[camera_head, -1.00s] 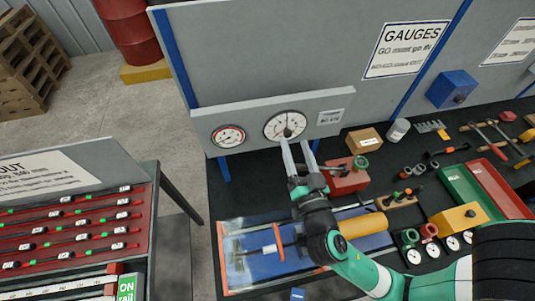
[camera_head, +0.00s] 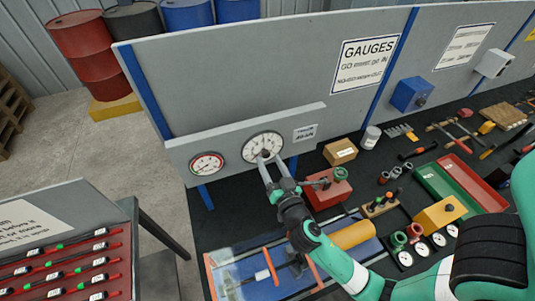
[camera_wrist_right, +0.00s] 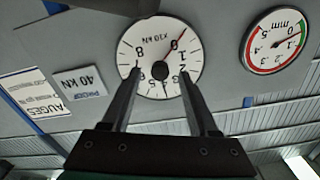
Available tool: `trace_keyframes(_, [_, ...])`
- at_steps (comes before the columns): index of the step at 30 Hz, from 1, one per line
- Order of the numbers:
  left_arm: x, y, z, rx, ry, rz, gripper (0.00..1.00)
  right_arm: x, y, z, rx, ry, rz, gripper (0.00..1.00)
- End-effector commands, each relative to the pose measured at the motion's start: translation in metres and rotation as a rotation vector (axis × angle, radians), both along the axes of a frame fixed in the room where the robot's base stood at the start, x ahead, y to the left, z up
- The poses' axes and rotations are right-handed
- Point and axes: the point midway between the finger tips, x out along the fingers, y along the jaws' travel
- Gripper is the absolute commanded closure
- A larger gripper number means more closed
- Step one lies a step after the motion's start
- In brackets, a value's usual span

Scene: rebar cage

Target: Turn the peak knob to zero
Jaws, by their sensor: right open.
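The large white dial (camera_head: 262,147) is on the low grey panel. In the right wrist view the dial (camera_wrist_right: 160,50) is upside down, marked x10 kN. The round dark peak knob (camera_wrist_right: 160,71) is at its centre. A red needle (camera_wrist_right: 178,43) slants from near the centre to the upper right there. My right gripper (camera_head: 269,156) is open at the dial's lower part. In the wrist view its two fingers (camera_wrist_right: 159,74) stand either side of the knob with gaps; contact with the dial face cannot be told. My left gripper is not in view.
A smaller red-and-green gauge (camera_head: 207,165) is left of the dial, and a small sign (camera_head: 305,133) is right of it. A red block (camera_head: 328,190) and a cardboard box (camera_head: 340,152) stand on the dark bench near my right gripper.

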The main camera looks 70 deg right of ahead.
Motion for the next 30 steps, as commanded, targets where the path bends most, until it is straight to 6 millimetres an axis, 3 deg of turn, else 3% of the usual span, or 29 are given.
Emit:
trace_keyframes(4, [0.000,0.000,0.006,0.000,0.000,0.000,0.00,0.013,-0.013,0.001,0.001,-0.001,0.000,0.40])
trace_keyframes(14, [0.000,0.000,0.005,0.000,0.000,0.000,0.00,0.016,-0.016,-0.001,0.000,0.000,0.001,0.42])
trace_keyframes(24, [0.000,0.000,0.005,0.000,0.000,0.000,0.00,0.016,-0.016,-0.001,0.000,0.000,0.001,1.00])
trace_keyframes(30, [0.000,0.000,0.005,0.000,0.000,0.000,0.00,0.016,-0.016,-0.001,0.000,0.001,0.001,1.00])
